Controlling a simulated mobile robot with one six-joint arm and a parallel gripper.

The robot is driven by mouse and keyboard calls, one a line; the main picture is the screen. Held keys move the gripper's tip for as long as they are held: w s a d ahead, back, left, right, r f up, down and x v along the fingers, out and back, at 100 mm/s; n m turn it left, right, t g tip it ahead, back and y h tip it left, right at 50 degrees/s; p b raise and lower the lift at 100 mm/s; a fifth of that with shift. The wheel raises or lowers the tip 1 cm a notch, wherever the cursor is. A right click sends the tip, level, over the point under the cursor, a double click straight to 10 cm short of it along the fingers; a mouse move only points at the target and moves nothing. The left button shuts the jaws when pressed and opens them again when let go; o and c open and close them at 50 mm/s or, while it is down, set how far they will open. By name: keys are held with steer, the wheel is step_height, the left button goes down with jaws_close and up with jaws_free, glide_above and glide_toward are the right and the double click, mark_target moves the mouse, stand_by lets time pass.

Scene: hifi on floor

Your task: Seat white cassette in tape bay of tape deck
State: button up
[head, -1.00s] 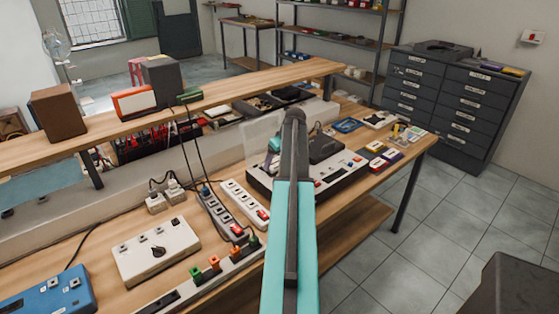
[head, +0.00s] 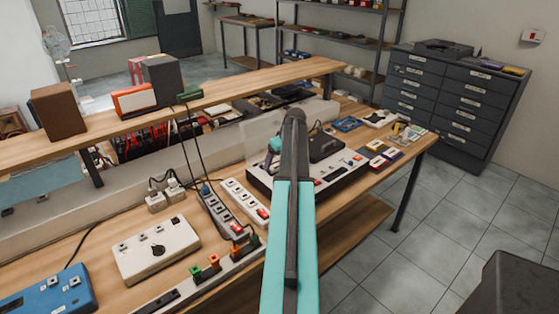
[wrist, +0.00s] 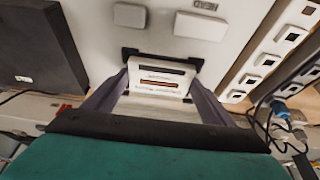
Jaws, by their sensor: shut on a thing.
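In the wrist view, a white cassette (wrist: 158,76) with dark and orange bands lies between the two fingers of my gripper (wrist: 161,58). The gripper is shut on it, just over the pale top of the tape deck (wrist: 228,18). Dark parts frame the cassette's far edge. I cannot tell whether the cassette is inside the tape bay or just above it. In the head view, the tape deck (head: 338,182) stands on the bench with a clear raised panel behind it. My arm hides the cassette and most of the bay there.
Several small cassettes (head: 380,157) lie right of the deck. A black box (head: 325,147) sits on the deck's rear. Power strips (head: 243,203) and a white control box (head: 155,249) stand to the left. A raised shelf (head: 225,91) runs behind.

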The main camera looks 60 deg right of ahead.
steer(key=o, duration=1.2)
steer(key=shift+r, duration=0.15)
steer(key=b+v, duration=0.3)
steer(key=v, duration=1)
steer(key=shift+r, duration=0.25)
steer(key=shift+a+r, duration=0.1)
steer(key=shift+s+r+p, duration=0.1)
steer(key=shift+r+p, duration=1.75)
steer(key=shift+r, duration=1.05)
